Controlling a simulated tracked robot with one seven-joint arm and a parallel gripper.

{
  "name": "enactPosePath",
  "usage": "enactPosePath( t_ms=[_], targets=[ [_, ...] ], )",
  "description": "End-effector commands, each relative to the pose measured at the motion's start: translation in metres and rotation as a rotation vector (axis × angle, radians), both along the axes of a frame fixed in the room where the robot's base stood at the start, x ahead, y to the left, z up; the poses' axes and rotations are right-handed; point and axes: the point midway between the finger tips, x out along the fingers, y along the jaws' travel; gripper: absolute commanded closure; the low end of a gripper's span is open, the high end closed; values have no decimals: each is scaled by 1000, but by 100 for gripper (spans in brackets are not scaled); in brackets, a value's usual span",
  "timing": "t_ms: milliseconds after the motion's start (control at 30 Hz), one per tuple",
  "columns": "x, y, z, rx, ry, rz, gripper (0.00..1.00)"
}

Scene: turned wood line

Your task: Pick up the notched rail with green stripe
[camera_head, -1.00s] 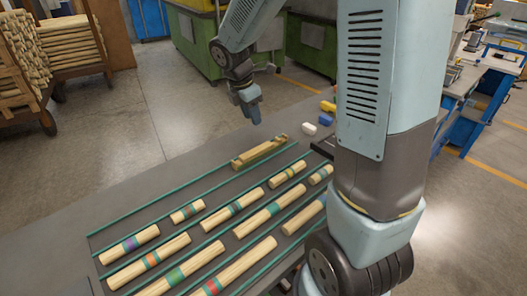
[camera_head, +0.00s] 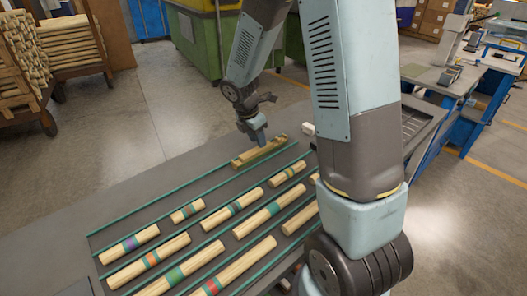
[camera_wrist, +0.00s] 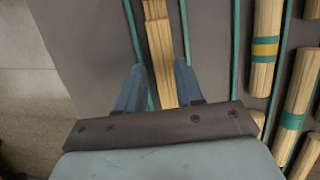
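A pale wooden rail (camera_head: 258,152) with a stepped, notched top lies on the dark table in the back lane. I cannot make out a green stripe on it in either view. In the wrist view the rail (camera_wrist: 160,45) runs up the picture, its near part between my two blue fingers. My gripper (camera_head: 257,138) is over the rail in the head view. In the wrist view my gripper (camera_wrist: 158,85) is open, with the rail closer to the right finger. Whether the fingers reach down beside it is unclear.
Green strips divide the table (camera_head: 60,240) into lanes. Several round wooden pieces with coloured bands, such as one with a purple band (camera_head: 145,237), lie in the front lanes. A white block (camera_head: 308,129) is right of the rail. The table's back left is clear.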

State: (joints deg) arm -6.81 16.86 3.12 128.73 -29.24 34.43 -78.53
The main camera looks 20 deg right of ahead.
Motion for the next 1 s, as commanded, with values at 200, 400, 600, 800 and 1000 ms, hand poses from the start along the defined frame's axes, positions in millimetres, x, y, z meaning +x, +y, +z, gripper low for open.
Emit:
enactPosePath(
  t_ms=[200,400,600,800,1000],
  targets=[
    [2,-8,-30,-1,4,-1,64],
    [3,-12,-41,0,1,0,64],
    [4,-12,-41,0,0,-1,64],
    [4,-12,-41,0,0,-1,81],
    [4,-12,-41,0,0,-2,100]
  ],
)
